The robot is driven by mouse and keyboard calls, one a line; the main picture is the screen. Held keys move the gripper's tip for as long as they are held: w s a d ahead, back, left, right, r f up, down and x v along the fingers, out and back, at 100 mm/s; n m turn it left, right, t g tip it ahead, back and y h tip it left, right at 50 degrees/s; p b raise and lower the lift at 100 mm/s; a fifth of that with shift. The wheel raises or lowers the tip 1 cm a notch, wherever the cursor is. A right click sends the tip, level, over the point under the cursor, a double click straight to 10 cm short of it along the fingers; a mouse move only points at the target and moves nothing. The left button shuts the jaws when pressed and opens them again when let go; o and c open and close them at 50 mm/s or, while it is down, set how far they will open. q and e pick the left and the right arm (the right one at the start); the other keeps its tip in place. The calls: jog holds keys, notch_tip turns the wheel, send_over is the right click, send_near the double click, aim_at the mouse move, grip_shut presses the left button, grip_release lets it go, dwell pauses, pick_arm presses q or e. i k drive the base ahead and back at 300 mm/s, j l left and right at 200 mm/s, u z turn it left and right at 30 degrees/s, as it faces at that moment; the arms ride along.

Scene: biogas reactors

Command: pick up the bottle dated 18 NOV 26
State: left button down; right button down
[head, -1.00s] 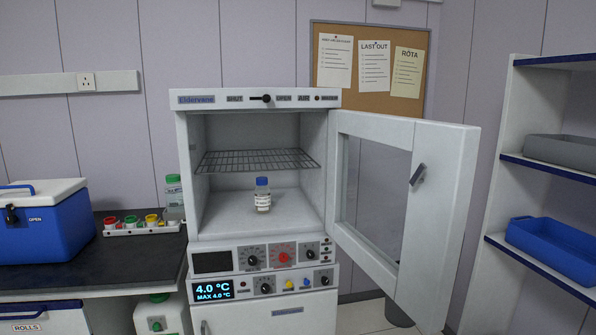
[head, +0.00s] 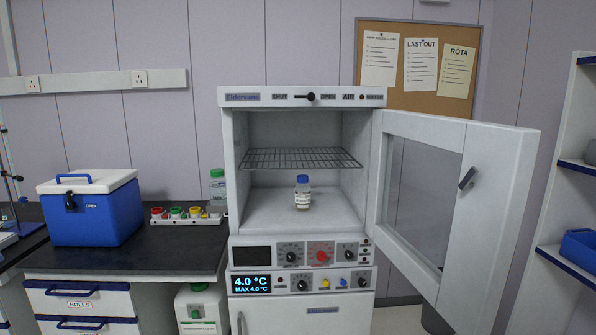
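A small clear bottle (head: 302,194) with a blue cap and a white label stands upright on the floor of the open white cabinet (head: 231,180). It is below the wire shelf (head: 300,158), near the middle of the chamber. The print on its label is too small to read, so I cannot tell its date. Another bottle (head: 218,188) with a green cap stands on the dark bench just left of the cabinet, partly hidden by it. Neither of my grippers shows in the head view.
The cabinet door (head: 470,200) stands wide open to the right. A blue cool box (head: 95,215) and a rack of coloured caps (head: 186,220) sit on the dark bench (head: 150,255).

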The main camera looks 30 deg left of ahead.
aim_at(303, 192)
jog(key=i+j+z, duration=0.3)
jog(key=i+j, duration=0.15)
jog(key=j, duration=0.25)
jog(key=i+j+z, duration=0.15)
jog(key=j, duration=0.25)
